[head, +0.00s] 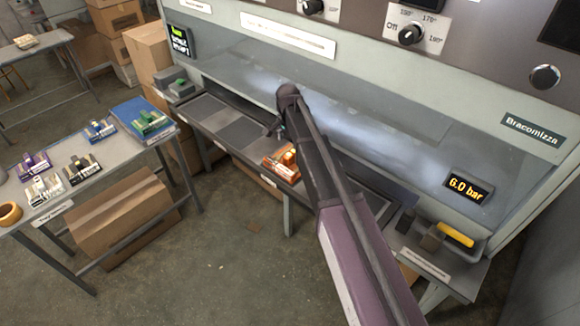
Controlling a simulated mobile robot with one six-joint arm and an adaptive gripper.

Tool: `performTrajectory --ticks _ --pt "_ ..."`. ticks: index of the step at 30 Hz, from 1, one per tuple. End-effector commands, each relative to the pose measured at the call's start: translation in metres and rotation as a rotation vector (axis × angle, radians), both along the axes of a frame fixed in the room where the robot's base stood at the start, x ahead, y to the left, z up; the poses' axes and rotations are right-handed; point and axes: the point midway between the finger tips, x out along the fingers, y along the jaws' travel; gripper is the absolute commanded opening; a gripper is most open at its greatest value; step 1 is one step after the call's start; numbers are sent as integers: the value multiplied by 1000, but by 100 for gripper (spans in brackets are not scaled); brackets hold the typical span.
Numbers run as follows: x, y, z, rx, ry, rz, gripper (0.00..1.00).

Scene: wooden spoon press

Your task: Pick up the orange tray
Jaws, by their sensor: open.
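The orange tray (272,165) sits on the front ledge of the large grey press, near the picture's middle. It holds pale pieces and a yellow-orange block. My gripper (274,132) is at the far end of my arm, small and dark, above and slightly left of the tray in the picture. It is open and seems apart from the tray. My arm partly covers the ledge just right of the tray.
A table (75,205) at left carries several coloured trays, including a green one (150,122) and a purple one (33,165). A grey tray with a yellow piece (455,234) stands at the ledge's right end. Cardboard boxes (125,220) sit below the table.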

Motion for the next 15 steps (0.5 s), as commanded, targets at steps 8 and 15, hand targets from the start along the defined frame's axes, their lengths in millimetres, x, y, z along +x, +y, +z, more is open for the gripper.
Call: performTrajectory --ticks 8,15 --pt "0 0 -25 0 0 0 83" --pt "0 0 -40 0 0 0 83"
